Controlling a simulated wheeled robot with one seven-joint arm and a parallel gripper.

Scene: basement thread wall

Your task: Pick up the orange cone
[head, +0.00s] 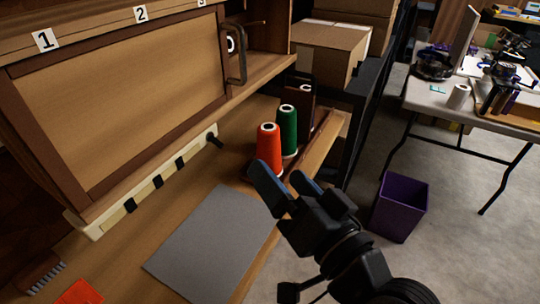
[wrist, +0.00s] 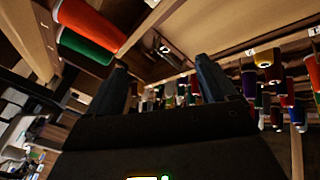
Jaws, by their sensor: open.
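The orange cone (head: 268,148) is an orange-red thread spool standing upright on the wooden shelf, the nearest in a row in the head view. It also shows at the top left of the wrist view (wrist: 90,22). My gripper (head: 284,178) is open and empty, with blue-tipped fingers just in front of and below the cone in the picture. In the wrist view the cone lies outside the space between the fingers (wrist: 165,80). The cone's base is partly hidden behind a finger in the head view.
A green cone (head: 287,130) stands right behind the orange one, with a dark brown cone (head: 301,108) behind that. A grey mat (head: 212,240) lies on the shelf. A numbered wooden cabinet (head: 120,95) overhangs at left. A purple bin (head: 400,207) stands on the floor.

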